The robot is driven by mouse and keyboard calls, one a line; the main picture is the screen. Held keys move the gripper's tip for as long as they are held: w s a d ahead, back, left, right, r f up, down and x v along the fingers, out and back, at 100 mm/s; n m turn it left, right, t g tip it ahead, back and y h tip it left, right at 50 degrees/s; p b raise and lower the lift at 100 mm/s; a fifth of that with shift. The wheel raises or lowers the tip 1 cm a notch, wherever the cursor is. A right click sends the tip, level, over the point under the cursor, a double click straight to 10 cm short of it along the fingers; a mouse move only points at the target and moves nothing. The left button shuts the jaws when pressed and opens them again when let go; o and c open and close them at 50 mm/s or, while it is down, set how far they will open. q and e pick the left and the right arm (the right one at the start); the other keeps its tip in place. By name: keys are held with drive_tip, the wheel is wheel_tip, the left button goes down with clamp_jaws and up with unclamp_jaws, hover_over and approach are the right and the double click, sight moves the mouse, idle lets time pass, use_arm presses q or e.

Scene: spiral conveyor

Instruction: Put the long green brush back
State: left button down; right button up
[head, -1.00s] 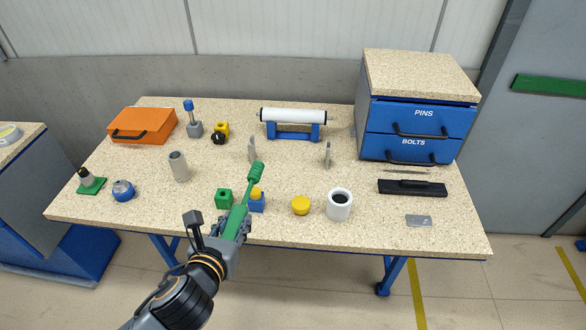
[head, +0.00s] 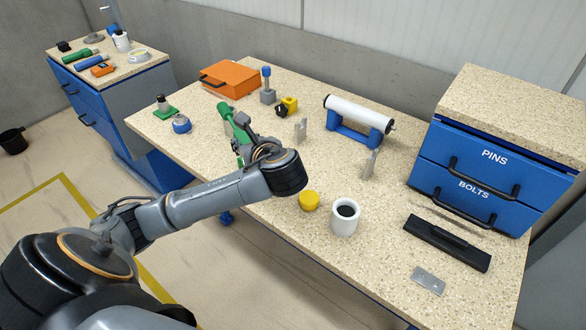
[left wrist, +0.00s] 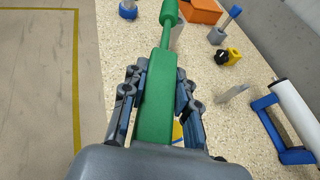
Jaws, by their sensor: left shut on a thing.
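The long green brush (head: 240,122) is in my left gripper (head: 246,145), above the left part of the main table. In the left wrist view its thick green handle (left wrist: 157,100) lies between the two fingers of my left gripper (left wrist: 157,92), which are shut on it. Its thin neck and round head point away from the gripper, toward the top of that view. In the head view my own arm hides part of the handle and the fingers. My right gripper is not in view.
The left bench (head: 150,70) holds a green cylinder (head: 78,55), a blue cylinder (head: 92,62) and a white tub (head: 138,55). On the main table are an orange case (head: 229,77), a roller stand (head: 358,120), a white cup (head: 345,217) and blue drawers (head: 480,165).

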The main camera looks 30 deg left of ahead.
use_arm(q)
drive_tip(key=shift+w+a+f, duration=0.1)
drive_tip(key=shift+w+a, duration=0.05)
drive_tip(key=shift+w, duration=0.05)
drive_tip(key=w+d+f+b, duration=0.1)
drive_tip(key=w+f+b, duration=0.1)
drive_tip(key=w, duration=0.2)
drive_tip(key=w+d+f+b, duration=0.1)
drive_tip(key=w+f+b, duration=0.2)
drive_tip(key=w, duration=0.1)
drive_tip(key=w+d+f+b, duration=0.2)
drive_tip(key=w+f, duration=0.1)
drive_tip(key=w, duration=0.1)
drive_tip(key=shift+f+b, duration=0.2)
drive_tip(key=shift+b, duration=0.2)
drive_tip(key=shift+w+d+f, duration=0.1)
drive_tip(key=shift+w+f, duration=0.35)
drive_tip(key=shift+f, duration=0.3)
wheel_tip(320, 180, down, 3)
drive_tip(key=shift+r, duration=0.1)
drive_tip(key=c, duration=1)
unclamp_jaws()
